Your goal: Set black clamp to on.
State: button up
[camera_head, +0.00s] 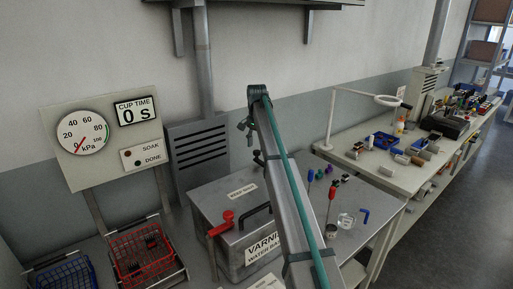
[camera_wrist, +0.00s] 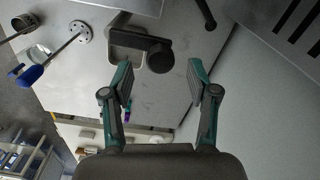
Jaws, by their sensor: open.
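In the wrist view a black clamp (camera_wrist: 143,44) with a bent lever and a round knob sits against the side of a grey metal box (camera_wrist: 117,5). My gripper (camera_wrist: 160,82) is open and empty. Its two fingers lie either side of the knob in the picture, with the knob beyond the tips; no contact shows. In the head view the box (camera_head: 200,200) has a label reading VARNISH, a black lid handle (camera_head: 258,213) and a red clamp (camera_head: 222,222) on its left.
A red basket (camera_head: 142,255) and a blue basket (camera_head: 65,275) stand at left.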

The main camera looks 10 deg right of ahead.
jog(key=shift+f, duration=1.25)
jog(key=shift+c, duration=0.3)
grip_shut()
